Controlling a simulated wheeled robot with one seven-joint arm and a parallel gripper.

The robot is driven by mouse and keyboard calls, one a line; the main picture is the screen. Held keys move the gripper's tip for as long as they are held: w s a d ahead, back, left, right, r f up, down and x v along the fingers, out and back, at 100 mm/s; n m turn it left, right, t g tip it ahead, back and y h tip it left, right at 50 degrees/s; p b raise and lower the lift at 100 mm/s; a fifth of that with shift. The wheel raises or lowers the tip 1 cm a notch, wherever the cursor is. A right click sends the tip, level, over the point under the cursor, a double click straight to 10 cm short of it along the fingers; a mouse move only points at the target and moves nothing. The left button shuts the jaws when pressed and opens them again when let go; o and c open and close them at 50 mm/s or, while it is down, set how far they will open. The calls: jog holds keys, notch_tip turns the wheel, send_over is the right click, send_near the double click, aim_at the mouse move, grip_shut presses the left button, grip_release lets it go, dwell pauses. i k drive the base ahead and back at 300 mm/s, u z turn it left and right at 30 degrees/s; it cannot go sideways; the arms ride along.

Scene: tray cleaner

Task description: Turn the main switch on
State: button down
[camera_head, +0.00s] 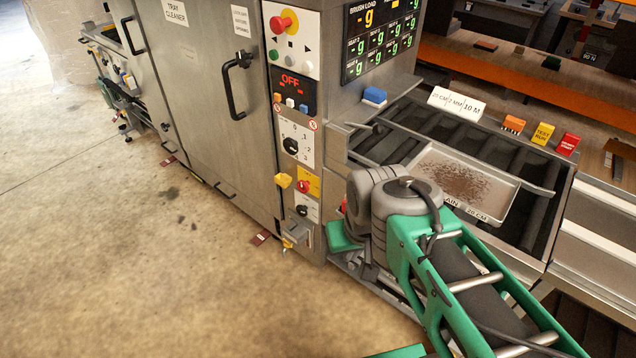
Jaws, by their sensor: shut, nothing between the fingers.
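The tray cleaner's front column carries a red rotary switch on a yellow plate (305,186), which looks like the main switch. Its exact setting is too small to read. Above it, a dark display (291,84) reads OFF in red. A black selector dial (292,146) with numbers around it sits between them, and another dark knob (303,210) sits below the yellow plate. My arm reaches in from the lower right, its grey joint and a green part just right of the column's lower end. My gripper's fingers cannot be made out in the view.
A red emergency button (284,22) tops the column. A yellow piece (283,180) juts out left of the yellow plate. A metal tray (467,184) with brown grains lies on the roller conveyor at right. The cabinet door has a black handle (236,82). The floor at left is clear.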

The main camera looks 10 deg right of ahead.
aim_at(302, 186)
jog(key=z, duration=0.05)
jog(key=k, duration=0.55)
jog(key=u, duration=1.1)
jog(key=i, duration=1.4)
jog(key=z, duration=0.45)
